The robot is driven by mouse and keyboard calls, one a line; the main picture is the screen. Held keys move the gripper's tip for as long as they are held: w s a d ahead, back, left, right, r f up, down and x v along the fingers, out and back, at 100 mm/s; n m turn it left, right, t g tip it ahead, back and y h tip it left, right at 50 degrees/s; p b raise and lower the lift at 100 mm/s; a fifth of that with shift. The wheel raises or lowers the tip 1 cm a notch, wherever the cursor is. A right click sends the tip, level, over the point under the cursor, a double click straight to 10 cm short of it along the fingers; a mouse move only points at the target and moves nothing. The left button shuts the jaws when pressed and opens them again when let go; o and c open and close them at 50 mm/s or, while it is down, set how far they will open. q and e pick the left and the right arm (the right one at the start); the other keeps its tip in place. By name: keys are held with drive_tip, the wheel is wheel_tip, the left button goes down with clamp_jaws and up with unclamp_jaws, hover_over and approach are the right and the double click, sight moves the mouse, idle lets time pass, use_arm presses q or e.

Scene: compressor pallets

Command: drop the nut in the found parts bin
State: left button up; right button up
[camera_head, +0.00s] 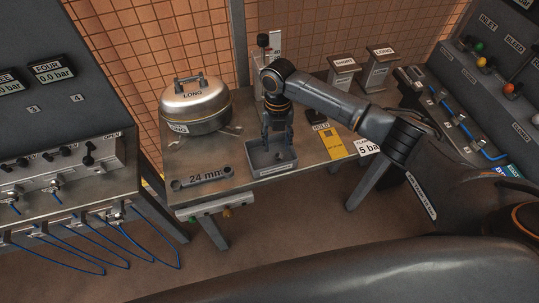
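The small grey open bin (252,158) stands near the front edge of the workbench, with a label on its front too small to read. My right gripper (278,143) points down over the bin's back part. Its two fingers are spread apart, and nothing shows held between them. A small dark shape (279,156) is inside the bin below the fingers; it may be the nut, but it is too small to tell. My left gripper is not in view.
A wrench marked 24 mm (203,178) lies left of the bin. A lidded metal pot marked LONG (194,103) stands behind it. A yellow HOLD card (333,143) lies to the right. SHORT (343,69) and LONG (380,64) stands are at the back right.

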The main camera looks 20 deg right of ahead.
drive_tip(key=shift+r, duration=0.15)
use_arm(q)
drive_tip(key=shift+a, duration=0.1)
use_arm(e)
wheel_tip(320, 180, up, 12)
drive_tip(key=w, duration=0.1)
drive_tip(key=shift+w+d+f, duration=0.2)
drive_tip(key=shift+w+f, duration=0.05)
drive_tip(key=shift+w, duration=0.15)
idle(0.3)
